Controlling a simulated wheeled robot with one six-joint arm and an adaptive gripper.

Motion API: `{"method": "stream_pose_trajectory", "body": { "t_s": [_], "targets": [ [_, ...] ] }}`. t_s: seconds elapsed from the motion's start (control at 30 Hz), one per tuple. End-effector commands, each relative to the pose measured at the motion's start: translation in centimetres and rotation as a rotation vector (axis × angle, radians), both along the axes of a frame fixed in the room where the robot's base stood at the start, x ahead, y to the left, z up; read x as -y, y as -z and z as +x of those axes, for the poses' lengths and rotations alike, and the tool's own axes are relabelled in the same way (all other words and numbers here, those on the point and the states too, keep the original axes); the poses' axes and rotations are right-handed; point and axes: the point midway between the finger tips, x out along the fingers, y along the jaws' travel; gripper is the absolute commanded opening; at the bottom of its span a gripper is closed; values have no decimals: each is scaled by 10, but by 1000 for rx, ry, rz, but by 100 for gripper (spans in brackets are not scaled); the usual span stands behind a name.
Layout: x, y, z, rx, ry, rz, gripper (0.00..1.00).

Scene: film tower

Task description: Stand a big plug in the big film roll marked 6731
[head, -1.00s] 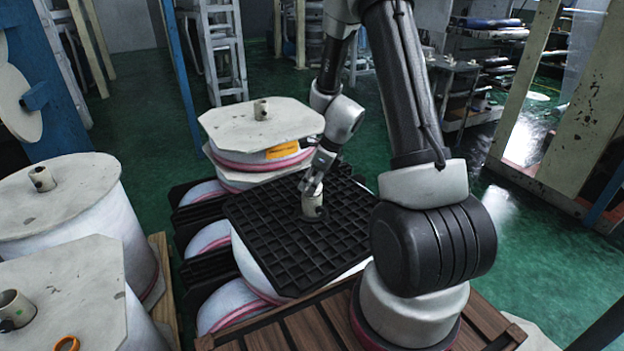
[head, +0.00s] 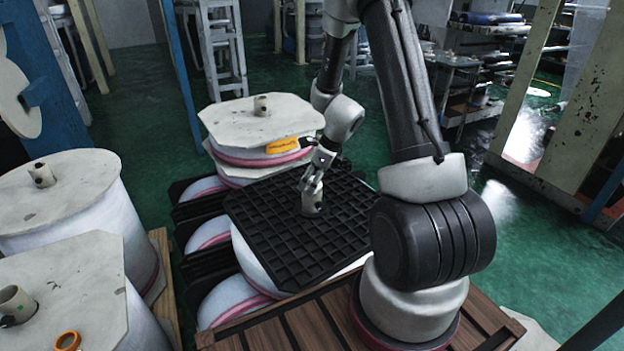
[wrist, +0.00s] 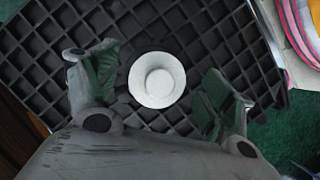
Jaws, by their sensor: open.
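A pale plug (head: 312,203) stands upright in the middle of a black grid board (head: 262,222), which lies on top of white film rolls. In the wrist view the plug (wrist: 157,80) shows end-on as a round flanged piece. My gripper (head: 313,182) is right over the plug in the head view. In the wrist view its two fingers (wrist: 160,88) are spread wide, one on each side of the plug, with gaps between. No number 6731 can be read on any roll.
A capped roll (head: 262,128) with a plug and an orange label stands behind the board. Large rolls with plugs (head: 42,175) (head: 15,303) stand at the left, and an orange ring (head: 68,341) lies on the nearer one. Wooden slats (head: 300,325) are in front.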

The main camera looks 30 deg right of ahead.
Motion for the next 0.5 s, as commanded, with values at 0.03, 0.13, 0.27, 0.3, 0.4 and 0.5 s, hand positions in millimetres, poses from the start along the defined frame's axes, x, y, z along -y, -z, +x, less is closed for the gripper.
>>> {"method": "stream_pose_trajectory", "body": {
  "t_s": [0.03,0.13,0.27,0.3,0.4,0.5],
  "targets": [
    [0,0,0,0,0,0,82],
    [2,-6,-1,2,-1,0,82],
    [7,-25,-6,5,0,-2,82],
    [10,-33,-9,5,0,-2,82],
    [16,-55,-15,5,0,-1,82],
    [22,-75,-21,5,1,-1,82]
  ]
}}
